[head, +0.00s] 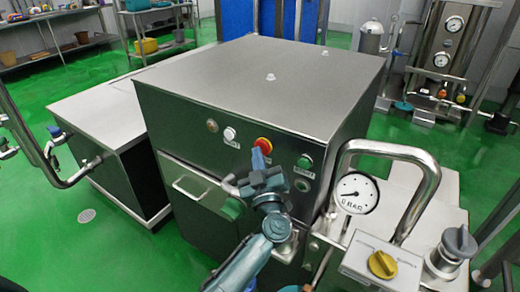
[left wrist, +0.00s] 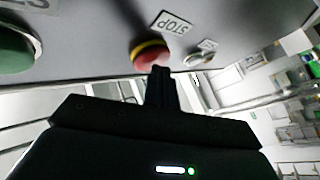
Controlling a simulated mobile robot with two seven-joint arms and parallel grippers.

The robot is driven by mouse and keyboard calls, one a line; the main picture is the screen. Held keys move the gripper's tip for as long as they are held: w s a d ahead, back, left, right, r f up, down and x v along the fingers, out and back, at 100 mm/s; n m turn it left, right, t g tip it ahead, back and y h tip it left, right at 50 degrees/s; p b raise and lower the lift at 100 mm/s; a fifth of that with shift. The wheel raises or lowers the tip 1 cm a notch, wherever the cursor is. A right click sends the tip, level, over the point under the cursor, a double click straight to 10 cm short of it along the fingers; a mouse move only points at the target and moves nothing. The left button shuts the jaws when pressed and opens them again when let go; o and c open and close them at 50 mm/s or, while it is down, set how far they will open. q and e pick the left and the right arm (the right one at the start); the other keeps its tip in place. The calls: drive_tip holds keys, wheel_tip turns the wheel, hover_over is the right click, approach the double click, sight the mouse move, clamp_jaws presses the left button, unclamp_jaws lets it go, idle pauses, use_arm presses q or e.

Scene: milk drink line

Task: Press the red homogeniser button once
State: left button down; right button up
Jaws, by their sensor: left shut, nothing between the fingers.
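The red button (head: 264,143) with a yellow collar is on the front panel of the steel cabinet (head: 255,85). My left gripper (head: 258,160) is shut and empty, its fingertips just below the button. In the left wrist view, the red button (left wrist: 148,50) shows beside a STOP label (left wrist: 172,22). The shut fingers (left wrist: 160,75) point at its lower edge and overlap it slightly in the picture. I cannot tell whether they touch it. My right gripper is not in view.
A white button (head: 230,134) is left of the red one and a green button (head: 304,161) is to its right. A bent steel pipe (head: 425,170) and a pressure gauge (head: 356,194) stand close on the right.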

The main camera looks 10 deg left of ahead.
use_arm(q)
drive_tip(key=shift+s+a+p, duration=0.25)
drive_tip(key=shift+s+p, duration=0.5)
drive_tip(key=shift+s, duration=0.05)
